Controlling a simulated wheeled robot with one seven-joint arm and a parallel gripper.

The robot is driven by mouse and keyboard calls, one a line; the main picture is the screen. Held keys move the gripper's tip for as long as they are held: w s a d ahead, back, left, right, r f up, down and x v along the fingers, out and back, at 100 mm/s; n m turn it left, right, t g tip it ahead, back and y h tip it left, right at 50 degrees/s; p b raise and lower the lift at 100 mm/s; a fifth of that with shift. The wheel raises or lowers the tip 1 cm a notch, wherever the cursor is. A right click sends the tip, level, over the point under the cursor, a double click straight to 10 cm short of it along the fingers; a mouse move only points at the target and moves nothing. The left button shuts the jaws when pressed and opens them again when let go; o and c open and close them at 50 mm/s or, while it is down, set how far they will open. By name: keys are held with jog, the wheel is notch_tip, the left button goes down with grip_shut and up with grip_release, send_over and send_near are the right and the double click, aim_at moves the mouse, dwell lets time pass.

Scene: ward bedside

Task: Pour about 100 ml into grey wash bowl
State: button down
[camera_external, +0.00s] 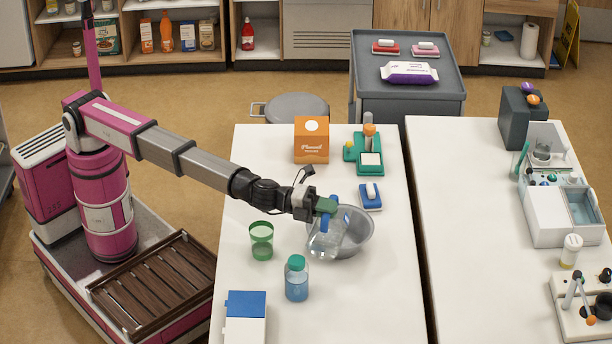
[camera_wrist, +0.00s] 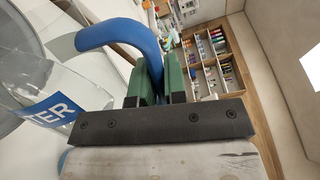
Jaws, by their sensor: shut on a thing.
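My gripper (camera_external: 327,207) is shut on the blue handle of a clear jug (camera_external: 325,241). In the wrist view, the green fingers (camera_wrist: 158,82) close on the curved blue handle (camera_wrist: 112,35). The clear jug body (camera_wrist: 25,85) fills the left of that view, with a blue label ending in "TER". The jug appears tilted, over the left part of the grey wash bowl (camera_external: 358,241). The bowl stands on the white table and is partly hidden behind the jug. I cannot make out a stream or the water level in the bowl.
A green tumbler (camera_external: 261,240) and a blue bottle with a green cap (camera_external: 296,279) stand left of the bowl. A blue-and-white box (camera_external: 245,316) is in front. An orange box (camera_external: 311,139), a green stand (camera_external: 364,152) and a blue holder (camera_external: 370,197) are behind.

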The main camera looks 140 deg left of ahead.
aim_at(324, 219)
jog(key=shift+s+a+f, duration=0.15)
jog(key=shift+a, duration=0.15)
dwell(0.4)
jog(key=shift+s+a+n, duration=0.1)
jog(key=shift+n, duration=0.3)
dwell(0.3)
jog(key=d+m, duration=0.1)
jog(key=w+d+r, duration=0.1)
jog(key=w+d+m, duration=0.1)
jog(key=d, duration=0.1)
jog(key=shift+r+m, duration=0.3)
jog(key=shift+w+d+f+m, duration=0.2)
jog(key=shift+d+m, duration=0.15)
jog(key=shift+m, duration=0.3)
jog(key=shift+w+d+f+m, duration=0.15)
jog(key=shift+d+m, duration=0.2)
jog(key=shift+m, duration=0.3)
dwell(0.7)
jog(key=w+d+f+m, duration=0.3)
jog(key=d+m, duration=0.3)
jog(key=m, duration=0.5)
jog(key=shift+w+f+b, duration=0.2)
jog(key=shift+f+b, duration=0.15)
